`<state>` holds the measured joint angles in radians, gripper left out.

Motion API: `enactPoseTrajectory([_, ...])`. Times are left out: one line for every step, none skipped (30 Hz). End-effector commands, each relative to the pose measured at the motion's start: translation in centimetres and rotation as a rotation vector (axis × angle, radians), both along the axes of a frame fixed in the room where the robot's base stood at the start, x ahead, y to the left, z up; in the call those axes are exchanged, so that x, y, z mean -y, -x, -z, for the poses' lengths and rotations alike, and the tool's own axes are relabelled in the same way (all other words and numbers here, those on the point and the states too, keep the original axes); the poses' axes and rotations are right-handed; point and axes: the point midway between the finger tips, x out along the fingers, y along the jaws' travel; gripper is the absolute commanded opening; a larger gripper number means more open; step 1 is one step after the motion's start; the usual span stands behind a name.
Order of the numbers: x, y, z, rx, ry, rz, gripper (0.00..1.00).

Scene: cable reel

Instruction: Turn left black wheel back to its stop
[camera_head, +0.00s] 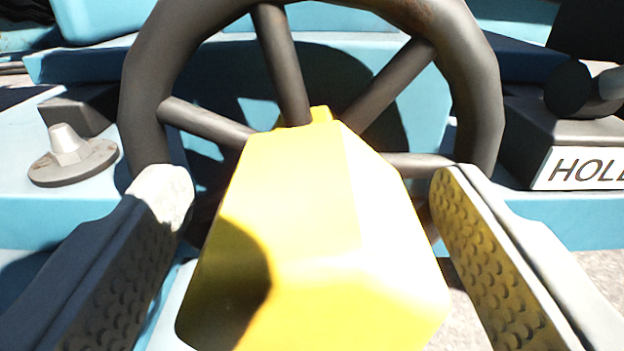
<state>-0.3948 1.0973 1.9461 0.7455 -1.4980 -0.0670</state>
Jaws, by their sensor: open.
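A black spoked wheel (478,90) fills the upper middle of the view, its rim running out of the top. My gripper (312,195) is open. Its left fingertip overlaps the wheel's lower left rim in the picture and its right fingertip overlaps the lower right rim; I cannot tell whether either touches. A yellow block (320,235) stands between the two fingers and hides the wheel's hub and most of its lower part. The wheel's stop cannot be made out.
Light blue machine panels (70,215) lie behind the wheel. A grey flanged bolt (72,155) sits at left. A dark box with a white "HOLL" label (585,168) and a dark round knob (572,90) stand at right. Pale ground shows at lower right.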

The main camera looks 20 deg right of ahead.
Motion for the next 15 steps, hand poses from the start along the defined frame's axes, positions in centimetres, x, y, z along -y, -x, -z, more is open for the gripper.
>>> enactPoseTrajectory([0.01, -0.02, 0.0, 0.0, 0.0, 0.0, 0.71])
enactPoseTrajectory([0.01, -0.03, 0.0, 0.0, 0.0, 0.0, 0.71])
enactPoseTrajectory([0.01, -0.02, 0.0, 0.0, 0.0, 0.0, 0.71])
enactPoseTrajectory([0.01, -0.02, 0.0, 0.0, 0.0, 0.0, 0.71])
enactPoseTrajectory([0.0, -0.01, -0.01, 0.0, 0.0, 0.0, 0.71])
enactPoseTrajectory([0.0, -0.01, -0.01, 0.0, 0.0, 0.0, 0.71])
enactPoseTrajectory([0.0, -0.01, -0.01, 0.0, 0.0, 0.0, 0.65])
enactPoseTrajectory([0.0, -0.01, -0.01, 0.0, 0.0, 0.0, 0.59])
enactPoseTrajectory([0.0, -0.01, -0.01, 0.0, 0.0, 0.0, 0.51])
enactPoseTrajectory([0.0, -0.01, -0.01, 0.0, 0.0, 0.0, 0.45])
enactPoseTrajectory([0.0, -0.01, -0.02, 0.0, 0.0, 0.0, 0.39])
enactPoseTrajectory([0.0, 0.0, -0.01, 0.0, 0.0, 0.0, 0.31])
enactPoseTrajectory([0.0, 0.0, -0.01, 0.0, 0.0, 0.0, 0.26])
enactPoseTrajectory([0.01, -0.01, -0.02, 0.0, 0.0, 0.0, 0.2])
enactPoseTrajectory([0.01, -0.01, -0.02, 0.0, 0.0, 0.0, 0.12])
